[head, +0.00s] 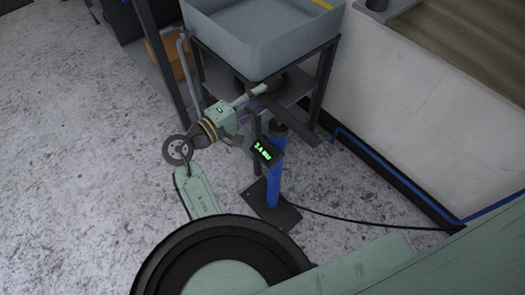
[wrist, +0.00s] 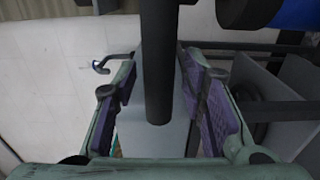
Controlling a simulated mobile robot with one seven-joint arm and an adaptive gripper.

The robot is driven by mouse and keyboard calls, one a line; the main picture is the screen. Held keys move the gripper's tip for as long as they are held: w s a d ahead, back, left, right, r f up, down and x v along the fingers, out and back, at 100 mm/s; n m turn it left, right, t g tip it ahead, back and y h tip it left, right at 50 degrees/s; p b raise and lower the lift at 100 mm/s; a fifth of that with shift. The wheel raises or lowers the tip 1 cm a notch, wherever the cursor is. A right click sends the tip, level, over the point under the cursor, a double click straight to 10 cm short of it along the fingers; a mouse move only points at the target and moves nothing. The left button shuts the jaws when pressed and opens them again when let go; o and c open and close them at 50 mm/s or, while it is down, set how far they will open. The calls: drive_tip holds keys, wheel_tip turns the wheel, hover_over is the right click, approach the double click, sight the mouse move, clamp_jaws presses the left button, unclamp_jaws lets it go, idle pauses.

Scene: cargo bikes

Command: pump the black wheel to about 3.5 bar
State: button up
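The floor pump has a blue barrel (head: 273,183) and stands upright on a dark base plate (head: 272,213). Its display (head: 263,150) reads about 3.4 bar in green. Its dark handle bar (head: 315,132) also shows in the wrist view (wrist: 159,70). My gripper (head: 252,104) is at the left part of this bar. In the wrist view its purple-padded fingers (wrist: 157,85) stand on both sides of the bar, with narrow gaps visible, so it looks open around it. I cannot make out the black wheel for sure.
A grey tub (head: 262,35) on a dark frame stands just behind the pump. A pale wall or box side (head: 415,95) is at the right. A black hose (head: 350,221) runs right from the pump along the floor. Speckled floor (head: 80,150) at the left is clear.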

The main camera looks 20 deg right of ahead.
drive_tip(key=o, duration=0.4)
drive_tip(key=shift+r, duration=0.1)
drive_tip(key=shift+a, duration=0.15)
drive_tip(key=p+v, duration=0.1)
drive_tip(key=v, duration=0.7)
drive_tip(key=shift+a+p, duration=0.35)
drive_tip(key=shift+p, duration=0.05)
drive_tip(key=shift+s+r, duration=0.1)
drive_tip(key=shift+s, duration=0.05)
